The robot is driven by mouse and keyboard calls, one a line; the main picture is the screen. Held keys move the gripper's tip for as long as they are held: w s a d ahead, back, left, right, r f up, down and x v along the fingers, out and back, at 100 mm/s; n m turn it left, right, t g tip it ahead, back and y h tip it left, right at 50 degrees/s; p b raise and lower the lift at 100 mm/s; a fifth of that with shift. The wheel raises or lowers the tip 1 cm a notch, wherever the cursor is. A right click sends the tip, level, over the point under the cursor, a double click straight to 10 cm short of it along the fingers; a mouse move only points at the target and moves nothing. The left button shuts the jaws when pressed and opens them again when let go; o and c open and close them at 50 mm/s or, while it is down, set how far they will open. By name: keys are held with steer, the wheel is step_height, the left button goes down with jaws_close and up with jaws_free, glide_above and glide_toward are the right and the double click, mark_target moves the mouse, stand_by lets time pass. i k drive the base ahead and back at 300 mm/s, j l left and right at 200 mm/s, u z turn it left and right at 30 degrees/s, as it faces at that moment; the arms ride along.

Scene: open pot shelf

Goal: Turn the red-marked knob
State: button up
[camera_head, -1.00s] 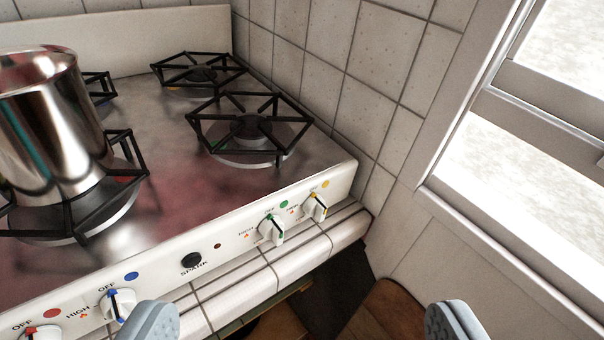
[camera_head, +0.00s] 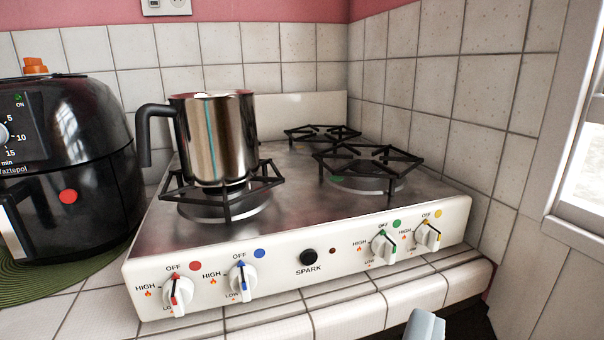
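The red-marked knob (camera_head: 177,293) is the leftmost knob on the white front panel of the stove (camera_head: 300,222). It is white with a red stripe, under a red dot and the word OFF, and its stripe stands close to upright. One grey fingertip of my gripper (camera_head: 425,326) shows at the bottom edge, right of centre, below the panel and well to the right of the red-marked knob. The other fingertip is out of the picture, so the gap between them is hidden.
The blue-marked knob (camera_head: 242,280) is close beside the red-marked one. Green (camera_head: 384,246) and yellow (camera_head: 428,236) knobs are farther right. A steel pot (camera_head: 216,140) stands on the front left burner. A black air fryer (camera_head: 75,170) stands left of the stove. Tiled counter (camera_head: 350,312) runs below the panel.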

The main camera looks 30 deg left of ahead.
mark_target(179, 291)
steer(key=u, duration=1.15)
